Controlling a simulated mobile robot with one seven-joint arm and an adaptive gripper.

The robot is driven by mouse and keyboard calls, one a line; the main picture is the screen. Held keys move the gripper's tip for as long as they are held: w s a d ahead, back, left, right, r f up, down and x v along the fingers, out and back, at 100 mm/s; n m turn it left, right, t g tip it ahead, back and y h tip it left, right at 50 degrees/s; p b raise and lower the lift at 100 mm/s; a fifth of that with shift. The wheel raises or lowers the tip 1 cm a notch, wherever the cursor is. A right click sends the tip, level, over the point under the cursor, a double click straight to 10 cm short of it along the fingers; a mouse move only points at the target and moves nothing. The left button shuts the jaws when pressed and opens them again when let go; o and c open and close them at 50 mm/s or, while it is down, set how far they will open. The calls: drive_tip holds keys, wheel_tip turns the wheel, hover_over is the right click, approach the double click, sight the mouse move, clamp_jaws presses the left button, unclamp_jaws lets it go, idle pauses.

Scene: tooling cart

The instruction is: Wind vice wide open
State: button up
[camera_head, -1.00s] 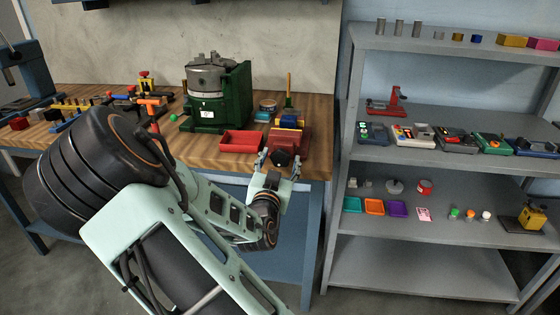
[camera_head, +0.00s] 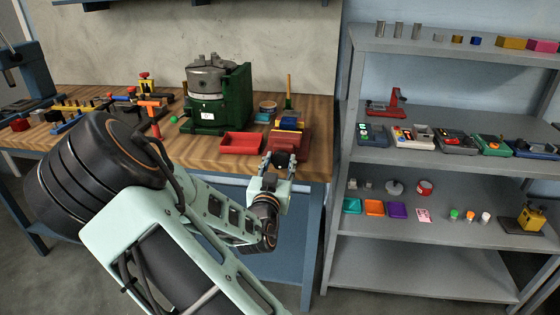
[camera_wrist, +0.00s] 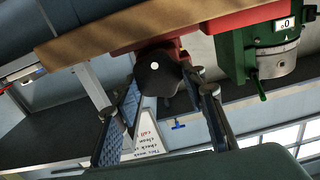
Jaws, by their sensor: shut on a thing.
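The red vice (camera_head: 290,140) stands at the front right edge of the wooden bench. A blue and yellow piece (camera_head: 290,123) shows at its top; I cannot tell from here how far apart the jaws are. The vice's dark knob (camera_wrist: 158,75), with a white dot on its face, points out over the bench edge. My gripper (camera_head: 279,160) is at the front of the vice, shut on this knob. In the wrist view, the knob lies between my two fingers (camera_wrist: 165,92). In the head view, my gripper mostly hides the knob.
A red tray (camera_head: 241,144) lies just left of the vice. A green machine with a grey chuck (camera_head: 207,80) stands behind it. An orange-topped tool (camera_head: 150,108) stands further left. A grey shelf (camera_head: 450,180) with several small items is close on the right.

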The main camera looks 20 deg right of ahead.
drive_tip(key=n+p, duration=0.1)
drive_tip(key=n, duration=0.3)
drive_tip(key=shift+a+r+p, duration=0.1)
drive_tip(key=shift+p, duration=0.2)
drive_tip(key=n+p, duration=0.1)
drive_tip(key=n, duration=0.4)
drive_tip(key=shift+w+p, duration=0.1)
drive_tip(key=shift+p, duration=0.2)
drive_tip(key=n+p, duration=0.1)
drive_tip(key=n, duration=0.3)
drive_tip(key=shift+a+n, duration=0.15)
drive_tip(key=shift+n, duration=0.15)
drive_tip(key=n+p, duration=0.1)
drive_tip(key=n, duration=0.3)
drive_tip(key=shift+n, duration=0.3)
drive_tip(key=o, duration=1.2)
drive_tip(key=shift+w+f, duration=0.1)
drive_tip(key=shift+f, duration=0.15)
drive_tip(key=shift+c, duration=0.2)
